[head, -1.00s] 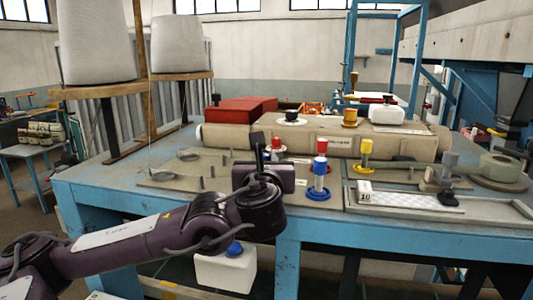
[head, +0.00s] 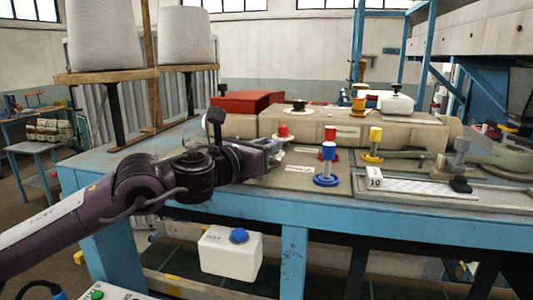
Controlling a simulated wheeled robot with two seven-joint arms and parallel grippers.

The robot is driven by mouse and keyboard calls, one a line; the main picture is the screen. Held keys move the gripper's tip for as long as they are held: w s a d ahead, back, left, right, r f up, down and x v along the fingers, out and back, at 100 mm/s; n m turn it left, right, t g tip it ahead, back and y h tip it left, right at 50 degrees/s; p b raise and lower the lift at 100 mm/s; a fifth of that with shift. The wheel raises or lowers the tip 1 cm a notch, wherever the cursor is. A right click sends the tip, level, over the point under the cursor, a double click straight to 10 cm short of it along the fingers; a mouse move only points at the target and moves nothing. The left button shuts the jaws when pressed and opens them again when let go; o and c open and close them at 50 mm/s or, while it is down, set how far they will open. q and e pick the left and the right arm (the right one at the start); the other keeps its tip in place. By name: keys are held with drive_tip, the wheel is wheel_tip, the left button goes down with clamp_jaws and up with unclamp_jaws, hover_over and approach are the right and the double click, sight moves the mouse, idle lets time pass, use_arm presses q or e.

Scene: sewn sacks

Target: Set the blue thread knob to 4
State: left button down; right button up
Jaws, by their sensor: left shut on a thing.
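My right gripper is not in view.
A long beige machine body (head: 395,132) lies behind the knobs. Large thread cones (head: 185,37) stand on a wooden shelf at the left. A plate marked 10 (head: 374,180) and a grey slide track (head: 430,187) lie at the right.

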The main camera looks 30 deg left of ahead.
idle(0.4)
use_arm(q)
drive_tip(key=c, duration=1.2)
unclamp_jaws()
drive_tip(key=shift+c, duration=0.2)
drive_tip(key=shift+s+a+f+b, duration=0.15)
drive_tip(key=shift+s+a+b, duration=0.05)
drive_tip(key=shift+s+b, duration=0.35)
drive_tip(key=s+b, duration=0.2)
drive_tip(key=s, duration=0.1)
drive_tip(key=s+b, duration=0.2)
drive_tip(key=shift+s+a, duration=0.25)
drive_tip(key=shift+a, duration=0.1)
drive_tip(key=shift+s+b, duration=0.4)
drive_tip(key=shift+s, duration=0.2)
